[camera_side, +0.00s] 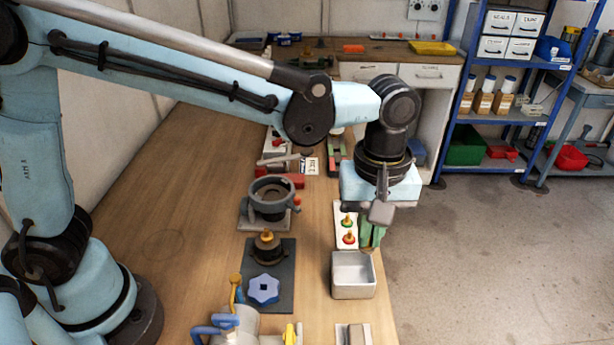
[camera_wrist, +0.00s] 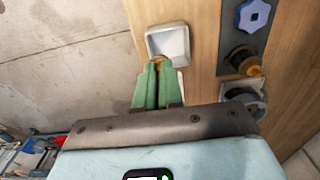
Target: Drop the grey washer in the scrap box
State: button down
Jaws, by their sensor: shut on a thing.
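The scrap box is a small open grey-white box (camera_side: 353,292) at the right edge of the bench. In the wrist view the box (camera_wrist: 184,45) lies just beyond my fingertips. My gripper (camera_side: 371,247) points down with its green fingers close together, near the far rim of the box. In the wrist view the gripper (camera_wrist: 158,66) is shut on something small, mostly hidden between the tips. I take it to be the grey washer, but its shape and colour are not clear. I see no other washer.
A white tray (camera_side: 341,216) with coloured knobbed pieces stands behind the box. A dark plate (camera_side: 283,292) with a blue star knob (camera_side: 264,289) lies to the left, and a ring clamp (camera_side: 270,196) behind it. Blue-handled pipework (camera_side: 240,325) is at the front. The floor drops away right of the bench.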

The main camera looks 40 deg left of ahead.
jog(key=shift+f, duration=0.55)
jog(key=c, duration=1.2)
grip_release()
jog(key=shift+r, duration=0.1)
notch_tip(320, 180, up, 12)
jog(key=shift+f, duration=0.1)
jog(key=shift+a, duration=0.1)
jog(key=s+a+f+m+t, duration=0.1)
jog(key=a+f+m+t, duration=0.1)
jog(key=a, duration=0.5)
jog(key=s+a+f+m+t, duration=0.2)
jog(key=a+f+m, duration=0.2)
jog(key=a, duration=0.3)
jog(key=s+a+f+m+t, duration=0.2)
jog(key=a+f+m+t, duration=0.1)
jog(key=a, duration=0.4)
jog(key=shift+s+a, duration=0.2)
jog(key=shift+a, duration=0.2)
